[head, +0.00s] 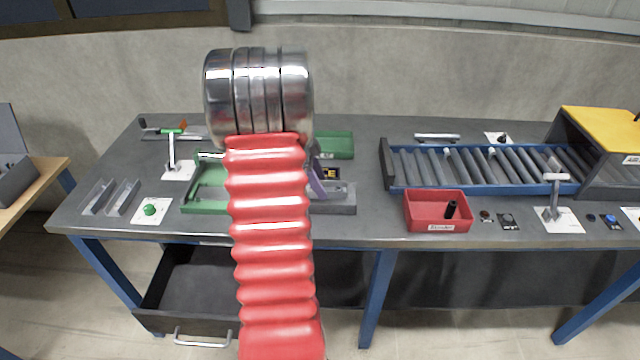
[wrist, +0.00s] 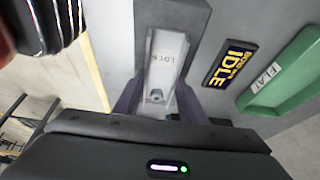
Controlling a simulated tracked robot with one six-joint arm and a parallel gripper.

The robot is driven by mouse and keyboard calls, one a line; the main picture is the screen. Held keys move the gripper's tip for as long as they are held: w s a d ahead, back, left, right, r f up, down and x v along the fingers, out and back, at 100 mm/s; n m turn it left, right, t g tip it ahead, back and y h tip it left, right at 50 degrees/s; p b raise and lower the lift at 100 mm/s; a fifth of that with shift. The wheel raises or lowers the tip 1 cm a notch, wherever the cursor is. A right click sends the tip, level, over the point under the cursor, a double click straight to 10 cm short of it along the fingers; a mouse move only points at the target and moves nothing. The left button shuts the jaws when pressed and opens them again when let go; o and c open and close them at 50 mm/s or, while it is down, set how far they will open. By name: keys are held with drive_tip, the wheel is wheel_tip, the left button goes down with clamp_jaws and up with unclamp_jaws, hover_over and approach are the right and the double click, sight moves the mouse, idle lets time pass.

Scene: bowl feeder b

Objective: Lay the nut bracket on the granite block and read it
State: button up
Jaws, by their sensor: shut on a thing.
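The nut bracket (wrist: 165,62) is a pale metal piece with printed characters too small to read surely and a nut-like bump near its lower end. My gripper (wrist: 157,98) is shut on it, a purple finger on each side, in the wrist view. The bracket is over the dark grey granite block (wrist: 198,18); whether it touches the top I cannot tell. In the head view a purple finger of my gripper (head: 317,186) shows beside my red arm, over the granite block (head: 340,205). My arm hides the bracket there.
A small display (wrist: 230,64) reading "IDLE" is right of the block. A green tray (wrist: 290,78) labelled "FLAT" lies beyond it. A green fixture (head: 203,205) is left of my arm. A red bin (head: 437,222) and a roller conveyor (head: 480,190) stand to the right.

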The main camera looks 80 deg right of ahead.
drive_tip(key=o, duration=1.2)
drive_tip(key=shift+f, duration=0.1)
drive_tip(key=shift+o, duration=0.2)
drive_tip(key=v, duration=1.2)
